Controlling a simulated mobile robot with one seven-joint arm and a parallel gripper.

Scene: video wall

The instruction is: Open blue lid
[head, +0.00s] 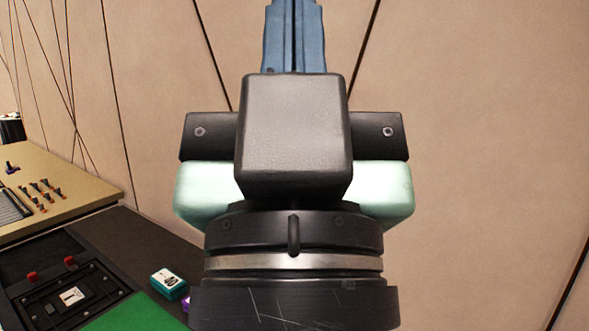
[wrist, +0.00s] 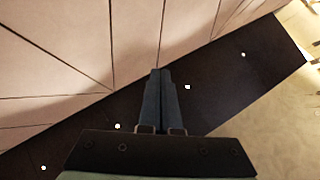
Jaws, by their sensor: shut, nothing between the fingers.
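My gripper (head: 294,12) is raised in front of the wall in the head view, its two blue-grey fingers together and pointing up. It also shows in the wrist view (wrist: 161,75), fingers closed with nothing held. I cannot make out a blue lid in either view. My wrist and gripper body hide the middle of the head view. A small teal box (head: 169,284) with a pale label stands on the dark surface at the lower left, apart from my gripper. I cannot tell whether it has a lid.
A tan table (head: 95,190) with several small items stands at the left. Below it, a dark surface (head: 130,238) holds a black frame, red pieces and a green mat (head: 130,318). A panelled wall (head: 480,150) fills the background. The wrist view shows a dark strip with several white dots.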

